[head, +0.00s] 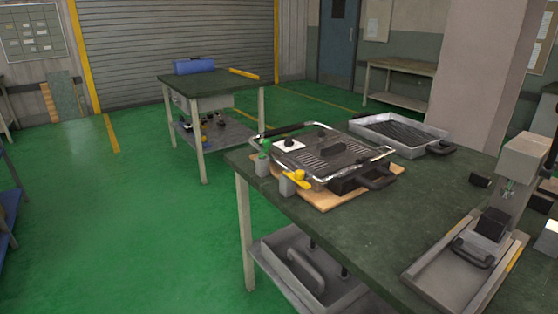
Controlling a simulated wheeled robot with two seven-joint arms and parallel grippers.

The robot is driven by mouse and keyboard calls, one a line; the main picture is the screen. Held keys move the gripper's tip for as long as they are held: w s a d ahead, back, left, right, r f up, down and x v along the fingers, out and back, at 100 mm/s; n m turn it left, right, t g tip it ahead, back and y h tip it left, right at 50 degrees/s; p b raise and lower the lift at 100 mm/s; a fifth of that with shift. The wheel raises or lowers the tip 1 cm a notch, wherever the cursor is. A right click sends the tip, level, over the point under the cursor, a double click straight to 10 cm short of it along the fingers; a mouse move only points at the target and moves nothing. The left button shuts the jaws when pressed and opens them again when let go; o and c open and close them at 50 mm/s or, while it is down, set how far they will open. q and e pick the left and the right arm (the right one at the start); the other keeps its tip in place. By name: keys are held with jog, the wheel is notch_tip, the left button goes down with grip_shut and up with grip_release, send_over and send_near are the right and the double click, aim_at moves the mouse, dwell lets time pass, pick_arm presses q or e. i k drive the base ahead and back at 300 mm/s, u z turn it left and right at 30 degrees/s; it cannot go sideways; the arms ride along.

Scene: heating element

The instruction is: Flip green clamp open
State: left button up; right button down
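The green clamp (265,147) is a small green piece standing on a grey block (262,166) at the near left corner of the worktable. It is too small to tell whether it is shut or open. A yellow clamp (297,178) lies across a second grey block to its right. Behind them, the heating element (330,150) sits on a wooden board (324,205), with a black grid and black handles. Neither of my grippers is in view.
The dark green worktable (370,240) has bare room in front of the board. A grey tray (402,131) with black bars lies behind. A grey stand (520,165) and a metal fixture (430,275) occupy the right. Another table (205,85) stands further back, with open green floor left.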

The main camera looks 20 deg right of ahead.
aim_at(267, 144)
jog(key=u, duration=0.1)
jog(key=i, duration=1.1)
jog(key=z, duration=0.6)
